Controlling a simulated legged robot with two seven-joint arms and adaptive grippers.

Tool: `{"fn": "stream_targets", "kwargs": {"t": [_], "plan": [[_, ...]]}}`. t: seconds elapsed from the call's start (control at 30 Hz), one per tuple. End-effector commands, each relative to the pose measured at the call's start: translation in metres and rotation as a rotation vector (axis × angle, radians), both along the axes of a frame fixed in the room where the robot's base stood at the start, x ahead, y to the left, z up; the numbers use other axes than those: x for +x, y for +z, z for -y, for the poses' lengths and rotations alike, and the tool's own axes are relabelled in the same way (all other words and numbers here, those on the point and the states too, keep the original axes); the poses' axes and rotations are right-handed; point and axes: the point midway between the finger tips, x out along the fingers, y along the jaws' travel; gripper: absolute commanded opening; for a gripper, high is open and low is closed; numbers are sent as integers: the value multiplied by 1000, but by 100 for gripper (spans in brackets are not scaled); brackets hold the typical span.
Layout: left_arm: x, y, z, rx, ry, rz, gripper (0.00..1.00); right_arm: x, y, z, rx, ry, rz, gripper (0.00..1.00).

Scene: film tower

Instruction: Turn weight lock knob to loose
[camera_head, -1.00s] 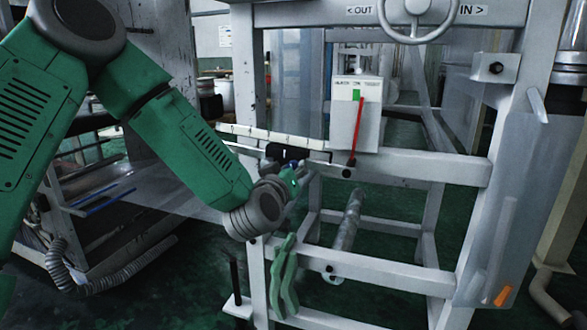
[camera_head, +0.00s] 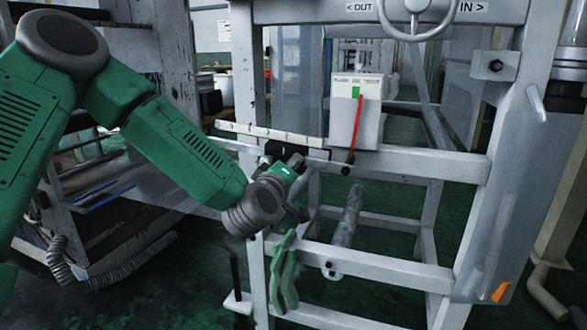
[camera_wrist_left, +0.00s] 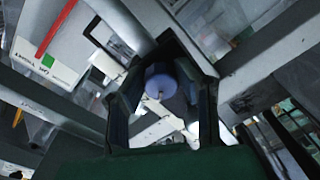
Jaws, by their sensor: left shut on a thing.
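The weight lock knob appears as a round blue-grey knob (camera_wrist_left: 160,80) in the left wrist view, between the two dark fingers of my left gripper (camera_wrist_left: 166,92). The left gripper is shut on it. In the head view my left gripper (camera_head: 296,163) is at the white frame's left post, just below the black bracket on the ruler bar. It is turned away from the head camera, and the knob is hidden there. The knob's loose or tight position cannot be read. My right gripper is not in view.
A white box (camera_head: 356,110) with a red lever (camera_head: 357,128) and green mark stands just right of my gripper. A white ruler bar (camera_head: 270,132) is behind my wrist. Green gloves (camera_head: 283,275) hang on the lower rail. A handwheel (camera_head: 416,18) is above.

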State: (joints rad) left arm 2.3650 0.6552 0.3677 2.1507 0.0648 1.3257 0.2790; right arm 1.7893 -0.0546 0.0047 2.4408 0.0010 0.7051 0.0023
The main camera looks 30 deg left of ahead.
Motion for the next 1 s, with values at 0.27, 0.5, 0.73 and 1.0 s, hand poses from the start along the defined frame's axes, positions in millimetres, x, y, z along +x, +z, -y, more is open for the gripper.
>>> {"fn": "stream_targets", "kwargs": {"t": [0.27, 0.5, 0.73, 1.0], "plan": [[0, -1, -1, -8, 4, 1, 0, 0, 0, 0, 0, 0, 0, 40], [0, 0, -1, -7, 3, 1, 48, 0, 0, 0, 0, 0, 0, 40], [0, -1, 0, -6, 1, 0, 48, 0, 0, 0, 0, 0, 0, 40], [-25, -1, 6, -8, -1, -2, 48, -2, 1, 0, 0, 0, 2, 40]]}}
